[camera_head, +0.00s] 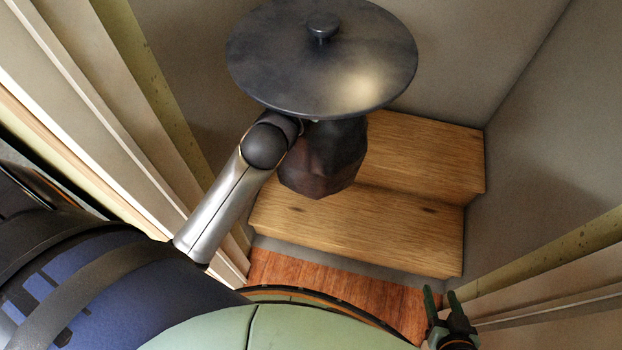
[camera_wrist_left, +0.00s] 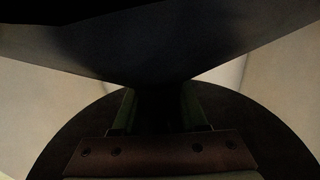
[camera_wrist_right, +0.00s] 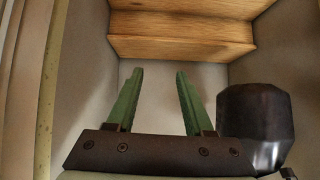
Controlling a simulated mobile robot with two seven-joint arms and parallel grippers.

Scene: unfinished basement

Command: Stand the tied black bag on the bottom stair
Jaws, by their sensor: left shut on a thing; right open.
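The black bag (camera_head: 325,158) is a dark, faceted bundle over the wooden stairs in the head view. Its lower end overlaps the bottom stair (camera_head: 365,233); I cannot tell whether it touches. A dark disc hides its top and my left gripper there. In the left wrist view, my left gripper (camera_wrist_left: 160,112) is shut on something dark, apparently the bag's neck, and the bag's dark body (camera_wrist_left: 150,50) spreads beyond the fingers. My right gripper (camera_head: 445,302) is open and empty at the lower right, apart from the bag; its spread green fingers show in the right wrist view (camera_wrist_right: 158,98).
A large dark disc with a knob (camera_head: 335,75) covers the view above the bag. A second stair (camera_head: 425,155) rises behind the bottom one. Walls and door trim close in on both sides. The bottom stair's right part is clear. Reddish floor (camera_head: 345,292) lies in front.

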